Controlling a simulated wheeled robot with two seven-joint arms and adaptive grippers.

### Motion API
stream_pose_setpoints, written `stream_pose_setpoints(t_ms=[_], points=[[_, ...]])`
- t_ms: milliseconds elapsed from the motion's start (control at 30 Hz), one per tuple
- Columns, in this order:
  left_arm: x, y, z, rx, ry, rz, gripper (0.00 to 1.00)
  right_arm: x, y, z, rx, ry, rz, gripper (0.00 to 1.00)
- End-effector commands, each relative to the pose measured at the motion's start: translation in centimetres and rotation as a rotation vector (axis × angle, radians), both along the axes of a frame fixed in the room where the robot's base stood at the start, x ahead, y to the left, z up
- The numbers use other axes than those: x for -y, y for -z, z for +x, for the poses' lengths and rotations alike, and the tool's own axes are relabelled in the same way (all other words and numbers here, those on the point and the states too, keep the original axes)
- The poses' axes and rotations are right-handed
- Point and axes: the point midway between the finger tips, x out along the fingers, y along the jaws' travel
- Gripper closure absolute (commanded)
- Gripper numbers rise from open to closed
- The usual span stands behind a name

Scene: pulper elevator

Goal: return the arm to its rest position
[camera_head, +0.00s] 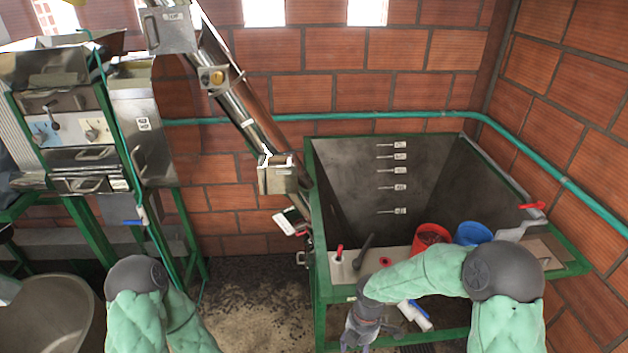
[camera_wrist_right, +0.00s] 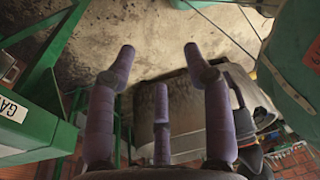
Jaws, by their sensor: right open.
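My right arm (camera_head: 425,275), in a pale green sleeve, reaches leftward across the front of the green-framed hopper in the head view. Its dark gripper (camera_head: 362,328) hangs low beside the hopper's front left leg. In the right wrist view, the right gripper (camera_wrist_right: 160,65) has its three purple-grey fingers spread apart, with nothing between them. My left arm (camera_head: 140,310) is at the lower left of the head view, with its shoulder and sleeve showing. The left gripper is not visible.
The hopper (camera_head: 316,270) holds a control panel, a red bucket (camera_head: 431,237) and a blue bucket (camera_head: 473,233) at its front. A steel elevator tube (camera_head: 235,100) slopes into it. A pulper machine (camera_head: 75,130) stands left. Bare floor (camera_head: 255,300) lies between them.

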Motion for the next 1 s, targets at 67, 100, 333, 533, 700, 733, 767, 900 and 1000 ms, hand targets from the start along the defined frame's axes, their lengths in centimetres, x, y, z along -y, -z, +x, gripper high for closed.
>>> stream_pose_setpoints(t_ms=[67,100,333,533,700,733,767,900,1000], points=[[0.0,3.1,0.0,0.000,0.000,0.000,0.60,-0.6,5.3,-1.7,-0.033,0.177,0.029,0.49],[0.0,4.1,0.0,0.000,0.000,0.000,0.60,-1.0,7.2,-2.4,-0.045,0.272,0.043,0.49],[0.0,9.6,0.0,0.000,0.000,0.000,0.60,-2.4,17.2,-6.3,-0.143,0.843,0.090,0.49],[0.0,14.4,0.0,0.000,0.000,0.000,0.60,-2.8,24.8,-9.8,-0.242,1.352,0.088,0.49],[0.0,17.9,0.0,0.000,0.000,0.000,0.60,-2.4,29.9,-12.4,-0.313,1.754,0.066,0.49],[0.0,18.4,0.0,0.000,0.000,0.000,0.60,-2.3,30.6,-12.9,-0.322,1.812,0.060,0.49],[0.0,18.8,0.0,0.000,0.000,0.000,0.60,-2.2,31.2,-13.2,-0.330,1.866,0.056,0.49],[0.0,20.0,0.0,0.000,0.000,0.000,0.60,-1.8,33.0,-14.3,-0.354,2.046,0.041,0.49],[0.0,20.2,0.0,0.000,0.000,0.000,0.60,-1.6,33.3,-14.6,-0.360,2.100,0.037,0.49]])
